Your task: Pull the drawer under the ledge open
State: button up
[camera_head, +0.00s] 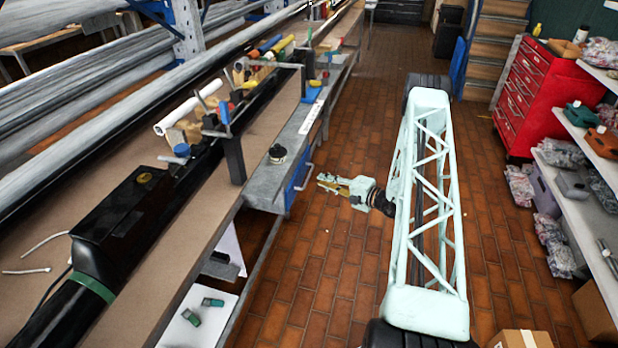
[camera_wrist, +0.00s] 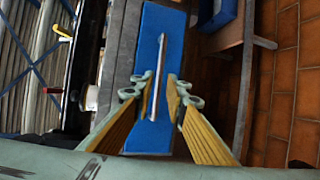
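The blue drawer (camera_head: 293,186) sits under the grey ledge (camera_head: 290,142) at the bench's side and looks closed. Its blue front (camera_wrist: 165,25) fills the middle of the wrist view, with a long thin pale bar handle (camera_wrist: 158,75) along it. In the head view the handle shows at the drawer's right side. My gripper (camera_head: 322,183) points left at the drawer, its tips close to the handle. In the wrist view my gripper (camera_wrist: 158,90) is open, one yellow-padded finger on each side of the handle. I cannot tell whether the tips reach past the bar.
A lower white shelf (camera_head: 185,322) holds small green items. The tiled floor (camera_head: 330,262) between the bench and my arm is clear. A red tool cabinet (camera_head: 545,95) and shelves stand at the right.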

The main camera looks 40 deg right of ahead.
aim_at(309, 175)
jog(key=shift+b+x, duration=0.5)
jog(key=shift+x, duration=3.9)
grip_shut()
